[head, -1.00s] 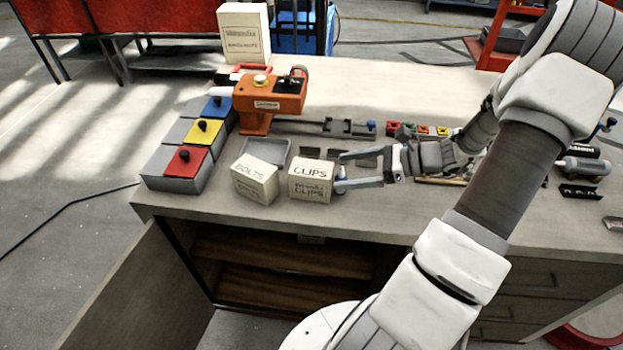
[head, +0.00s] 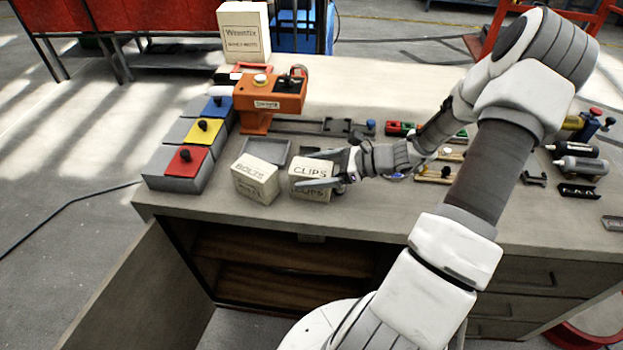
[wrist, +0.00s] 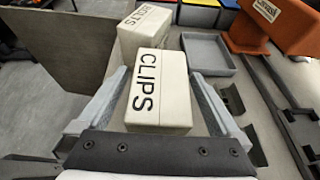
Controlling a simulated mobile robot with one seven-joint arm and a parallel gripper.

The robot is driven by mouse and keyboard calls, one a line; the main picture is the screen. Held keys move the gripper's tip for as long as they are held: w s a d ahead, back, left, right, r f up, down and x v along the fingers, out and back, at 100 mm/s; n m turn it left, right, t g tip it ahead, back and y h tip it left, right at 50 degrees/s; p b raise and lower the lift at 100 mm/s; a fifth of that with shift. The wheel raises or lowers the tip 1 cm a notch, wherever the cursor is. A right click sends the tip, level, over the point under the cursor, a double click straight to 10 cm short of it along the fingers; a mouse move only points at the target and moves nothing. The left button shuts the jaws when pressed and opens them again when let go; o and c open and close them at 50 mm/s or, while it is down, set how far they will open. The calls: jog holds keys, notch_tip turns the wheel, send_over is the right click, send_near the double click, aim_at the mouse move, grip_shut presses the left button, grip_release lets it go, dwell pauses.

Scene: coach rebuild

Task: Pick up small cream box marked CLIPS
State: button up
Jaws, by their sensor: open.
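The small cream box marked CLIPS (head: 313,170) stands upright near the front edge of the bench. It also shows in the wrist view (wrist: 158,90), with its lettered top toward the camera. My gripper (head: 318,168) is open, with one finger on each side of the box. In the wrist view my gripper (wrist: 160,95) has its fingers along the left and right of the box. I cannot tell whether either finger touches it.
A cream box marked BOLTS (head: 255,178) stands just left of the CLIPS box. A grey tray (head: 266,150) lies behind them. An orange device (head: 268,100) and lidded bins, including a red-lidded one (head: 186,160), are farther back and left. Below is an open cupboard (head: 280,262).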

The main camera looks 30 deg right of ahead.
jog(key=c, duration=1.5)
